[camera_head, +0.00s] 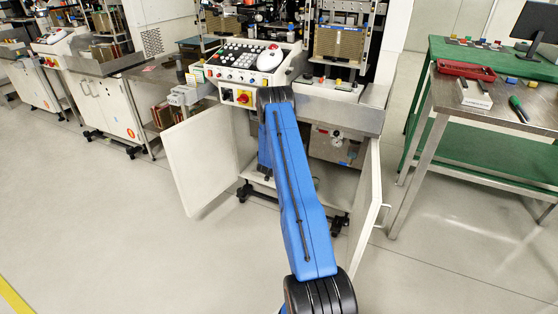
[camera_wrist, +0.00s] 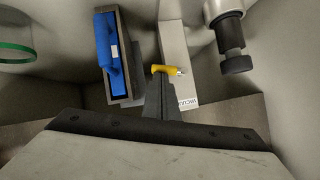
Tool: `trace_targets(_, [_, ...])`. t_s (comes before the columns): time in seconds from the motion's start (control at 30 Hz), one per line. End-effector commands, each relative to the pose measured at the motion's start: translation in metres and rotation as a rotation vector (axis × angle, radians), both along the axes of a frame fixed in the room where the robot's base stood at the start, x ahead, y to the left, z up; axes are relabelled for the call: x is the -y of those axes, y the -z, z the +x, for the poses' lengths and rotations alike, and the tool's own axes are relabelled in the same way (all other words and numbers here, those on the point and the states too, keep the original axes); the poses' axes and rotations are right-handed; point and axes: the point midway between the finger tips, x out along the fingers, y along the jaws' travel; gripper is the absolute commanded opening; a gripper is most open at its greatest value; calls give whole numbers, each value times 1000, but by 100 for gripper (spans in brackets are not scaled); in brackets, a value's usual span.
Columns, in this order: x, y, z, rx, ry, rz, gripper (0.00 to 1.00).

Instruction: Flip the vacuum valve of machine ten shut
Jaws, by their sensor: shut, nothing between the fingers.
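In the wrist view a small yellow valve handle (camera_wrist: 168,70) with a metal end lies crosswise, just beyond my fingertips. In the head view my blue arm reaches into the open lower cabinet of the machine (camera_head: 245,62), and hides the valve and my gripper.
In the wrist view a blue-handled part (camera_wrist: 107,48) stands left and a black knob (camera_wrist: 236,62) on a metal fitting right, both close to my gripper. Open cabinet doors (camera_head: 200,160) and (camera_head: 367,205) flank my arm. A workbench (camera_head: 450,100) stands right; the front floor is clear.

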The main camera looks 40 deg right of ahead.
Motion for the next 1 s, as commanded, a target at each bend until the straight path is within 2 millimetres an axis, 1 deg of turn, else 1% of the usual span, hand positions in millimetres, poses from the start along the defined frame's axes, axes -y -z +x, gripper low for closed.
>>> trace_targets(0.3, [3, 14, -5, 232, 1, 96, 0])
trace_targets(0.53, [3, 25, -6, 421, 1, 175, 0])
trace_targets(1.0, [0, 47, 0, 834, 1, 346, 0])
